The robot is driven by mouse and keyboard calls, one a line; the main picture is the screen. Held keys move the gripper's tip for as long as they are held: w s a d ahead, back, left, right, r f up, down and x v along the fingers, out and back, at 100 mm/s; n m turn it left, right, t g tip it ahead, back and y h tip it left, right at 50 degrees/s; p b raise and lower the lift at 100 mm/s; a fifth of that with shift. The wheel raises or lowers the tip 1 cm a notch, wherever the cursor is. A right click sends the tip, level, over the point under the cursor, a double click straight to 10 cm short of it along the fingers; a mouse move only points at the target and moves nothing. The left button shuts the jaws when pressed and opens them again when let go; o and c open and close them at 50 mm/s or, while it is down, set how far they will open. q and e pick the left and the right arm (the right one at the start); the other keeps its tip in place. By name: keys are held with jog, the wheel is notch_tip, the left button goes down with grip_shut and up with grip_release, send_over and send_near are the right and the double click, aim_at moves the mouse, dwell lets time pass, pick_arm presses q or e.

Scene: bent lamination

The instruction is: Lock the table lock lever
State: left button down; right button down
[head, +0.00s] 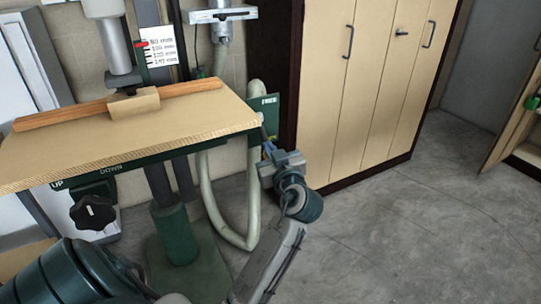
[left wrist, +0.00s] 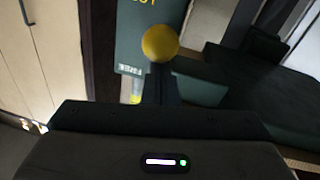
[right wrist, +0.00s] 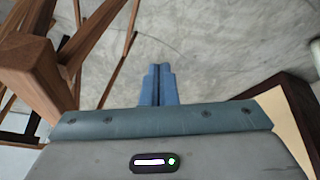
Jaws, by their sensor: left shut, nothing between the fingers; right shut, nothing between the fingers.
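The lock lever's yellow ball knob (left wrist: 160,43) shows in the left wrist view in front of a green plate with yellow lettering. My left gripper (left wrist: 161,68) is shut, with its fingertips right at the lower edge of the knob; I cannot tell if they touch. In the head view the left gripper (head: 266,148) is at the right end of the machine table (head: 190,118), and the lever is not clearly visible there. My right gripper (right wrist: 158,68) is shut and empty over the concrete floor in the right wrist view, and is not seen in the head view.
A green sign plate (head: 265,110) is beside the table's right edge. A wooden fence with a block (head: 134,103) lies on the table. A black knob (head: 93,212) is below it. Tall cabinets (head: 365,70) stand behind. Wooden furniture (right wrist: 40,70) is near the right gripper.

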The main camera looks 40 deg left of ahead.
pick_arm(q)
jog(key=shift+w+a+f+t+y+b, duration=0.1)
jog(key=shift+a+f+t+y+b, duration=0.2)
jog(key=shift+b, duration=0.95)
jog(key=shift+w+a+f+t+y+b, duration=0.1)
jog(key=shift+f+y+b, duration=0.3)
jog(key=shift+b, duration=0.85)
pick_arm(e)
jog(key=w+a+f+m+t+y, duration=0.1)
jog(key=w+a+f+t+y, duration=0.1)
jog(key=t, duration=0.4)
jog(key=shift+w+a+f, duration=0.35)
jog(key=shift+w+a, duration=0.3)
jog(key=shift+w, duration=0.7)
